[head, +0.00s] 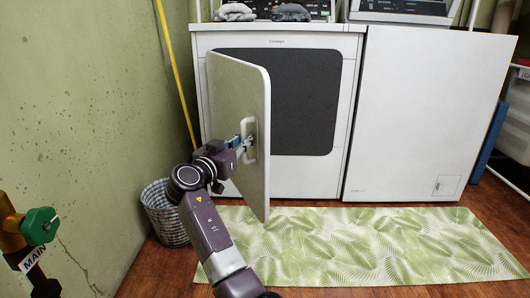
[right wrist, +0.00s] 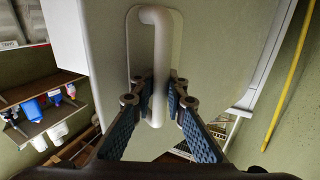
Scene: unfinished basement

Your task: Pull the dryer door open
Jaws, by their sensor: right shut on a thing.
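The dryer (head: 345,110) is white and stands against the back wall in the head view. Its white door (head: 236,92) stands swung out toward me, hinged at the left. A dark panel (head: 295,100) shows on the dryer's front to the right of the door. The door's white handle (head: 249,133) also shows in the right wrist view (right wrist: 158,60). My right gripper (head: 243,143) is shut on the handle, with a finger on each side of its lower part in the right wrist view (right wrist: 159,95). My left gripper is not in view.
A white appliance (head: 420,110) stands right of the dryer. A leaf-patterned mat (head: 350,248) lies on the floor in front. A wicker basket (head: 163,212) and a yellow pole (head: 176,75) are by the left wall. A green-handled valve (head: 40,226) is at the near left.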

